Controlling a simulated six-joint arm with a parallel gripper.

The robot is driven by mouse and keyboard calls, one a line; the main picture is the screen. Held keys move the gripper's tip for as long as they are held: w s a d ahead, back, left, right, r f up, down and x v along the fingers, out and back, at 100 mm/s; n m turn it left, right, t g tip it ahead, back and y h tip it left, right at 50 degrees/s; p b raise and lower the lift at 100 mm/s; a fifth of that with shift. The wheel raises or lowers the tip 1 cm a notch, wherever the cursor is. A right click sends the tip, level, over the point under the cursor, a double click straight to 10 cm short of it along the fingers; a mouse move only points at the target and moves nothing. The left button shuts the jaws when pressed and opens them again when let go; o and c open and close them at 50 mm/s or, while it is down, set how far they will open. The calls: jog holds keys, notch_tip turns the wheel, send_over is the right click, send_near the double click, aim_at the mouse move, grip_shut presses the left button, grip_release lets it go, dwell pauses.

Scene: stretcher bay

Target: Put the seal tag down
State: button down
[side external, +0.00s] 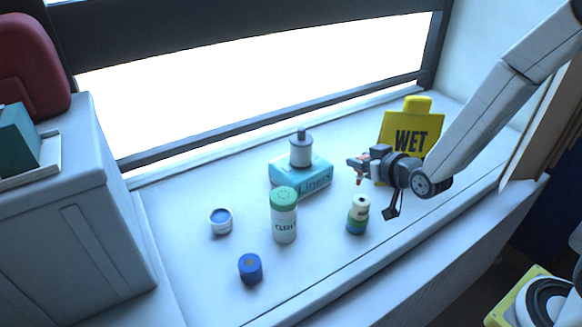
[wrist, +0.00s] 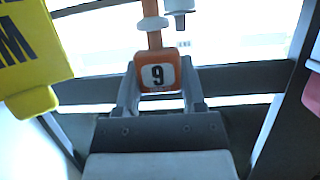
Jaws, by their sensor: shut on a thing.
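The seal tag (wrist: 158,75) is orange with a white face marked 9 and an orange strip running up from it. My gripper (wrist: 158,92) is shut on it, one finger on each side. In the side view my gripper (side external: 363,167) holds the tag (side external: 357,162) above the white ledge (side external: 190,275), apart from the surface. The tag is small there, and its far end is hard to make out.
A blue box (side external: 316,184) with a grey-topped cylinder (side external: 301,150) stands left of my gripper. A green-lidded shaker (side external: 284,220), stacked small pots (side external: 358,215), a blue pot (side external: 250,268) and a white jar (side external: 220,222) stand nearer. A yellow WET sign (side external: 411,125) stands behind.

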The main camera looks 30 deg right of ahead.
jog(key=shift+s+d+r, duration=0.15)
jog(key=shift+d, duration=0.95)
jog(key=w+d+f, duration=0.3)
jog(key=d, duration=0.2)
jog(key=shift+w, duration=0.35)
jog(key=shift+f, duration=0.2)
jog(key=shift+f, duration=2.1)
jog(key=shift+f, duration=1.8)
jog(key=shift+f, duration=0.6)
